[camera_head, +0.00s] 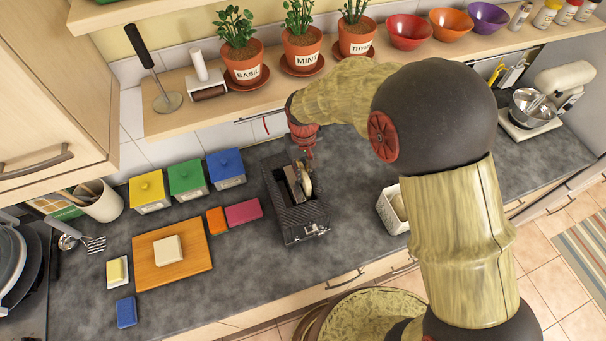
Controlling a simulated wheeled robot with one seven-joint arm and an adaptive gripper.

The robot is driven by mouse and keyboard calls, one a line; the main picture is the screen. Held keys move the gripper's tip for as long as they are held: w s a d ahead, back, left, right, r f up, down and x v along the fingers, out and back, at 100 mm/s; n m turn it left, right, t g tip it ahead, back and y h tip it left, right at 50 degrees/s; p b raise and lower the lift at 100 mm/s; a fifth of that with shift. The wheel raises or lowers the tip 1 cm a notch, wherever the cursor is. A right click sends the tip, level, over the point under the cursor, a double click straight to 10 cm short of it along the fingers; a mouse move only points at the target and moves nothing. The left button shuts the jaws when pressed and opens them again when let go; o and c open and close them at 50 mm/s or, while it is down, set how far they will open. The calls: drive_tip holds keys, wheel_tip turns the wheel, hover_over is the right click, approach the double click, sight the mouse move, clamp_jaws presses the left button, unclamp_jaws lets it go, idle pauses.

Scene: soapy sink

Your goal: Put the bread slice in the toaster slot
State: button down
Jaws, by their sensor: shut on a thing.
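The dark toaster (301,226) stands on the grey counter in the middle of the picture, with a pale metal area around its slots. My gripper (304,168) points down over the toaster's back part and is shut on the bread slice (307,184). The slice is tan and seen nearly edge-on, upright, at the right side of the slots. I cannot tell whether its lower edge is inside a slot or just above it. The gripper fingers are small and partly merge with the toaster behind them.
A wooden board (190,265) with a pale block (168,250) lies to the left. Orange (216,220) and pink (243,213) boxes lie just left of the toaster. Yellow, green and blue canisters (187,179) stand behind. A shelf with potted herbs (300,50) overhangs the back. A white container (391,212) stands right.

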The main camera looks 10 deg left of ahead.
wheel_tip(320, 180, down, 3)
drive_tip(key=shift+w+r, duration=0.1)
drive_tip(key=shift+r, duration=0.05)
drive_tip(key=c, duration=1.8)
unclamp_jaws()
